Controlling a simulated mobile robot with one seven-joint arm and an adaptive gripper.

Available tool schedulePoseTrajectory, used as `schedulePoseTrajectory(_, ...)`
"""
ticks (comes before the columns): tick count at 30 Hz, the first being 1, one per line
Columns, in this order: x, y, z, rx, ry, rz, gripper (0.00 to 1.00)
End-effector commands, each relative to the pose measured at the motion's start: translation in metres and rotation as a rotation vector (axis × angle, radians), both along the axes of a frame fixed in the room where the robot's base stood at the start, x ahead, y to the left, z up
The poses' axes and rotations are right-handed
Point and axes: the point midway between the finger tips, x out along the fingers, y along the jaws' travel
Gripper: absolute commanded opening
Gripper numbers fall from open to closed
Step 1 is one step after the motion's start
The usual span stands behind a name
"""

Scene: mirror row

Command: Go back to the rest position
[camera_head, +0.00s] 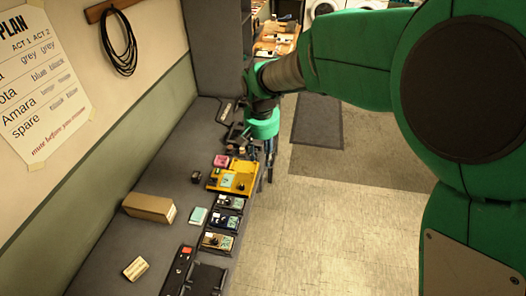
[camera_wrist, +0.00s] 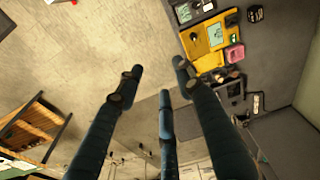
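My gripper (camera_head: 268,160) hangs at the end of my green arm, at the right edge of the grey counter, beside the yellow tray (camera_head: 247,176). In the wrist view its three dark fingers (camera_wrist: 158,80) are spread apart, with only floor between them. The gripper is empty. One finger's tip overlaps the edge of the yellow tray (camera_wrist: 198,63) in that view; I cannot tell whether it touches.
The grey counter (camera_head: 120,228) runs along the left wall. It bears a cardboard box (camera_head: 150,207), a pink item (camera_head: 221,161) and several small devices. Open tiled floor (camera_head: 330,235) lies to the right, with a dark mat (camera_head: 318,121) farther back. A wooden shelf (camera_wrist: 35,128) stands opposite.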

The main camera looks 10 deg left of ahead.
Motion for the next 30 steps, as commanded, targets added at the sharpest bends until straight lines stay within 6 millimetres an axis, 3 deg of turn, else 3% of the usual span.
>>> schedulePoseTrajectory(8,0.0,-0.002,0.002,0.001,-0.002,-0.001,0.37)
schedulePoseTrajectory(14,-0.004,-0.02,0.017,0.009,-0.014,-0.013,0.37)
schedulePoseTrajectory(23,-0.027,-0.089,0.068,0.036,-0.063,-0.058,0.37)
schedulePoseTrajectory(30,-0.061,-0.153,0.107,0.056,-0.113,-0.102,0.37)
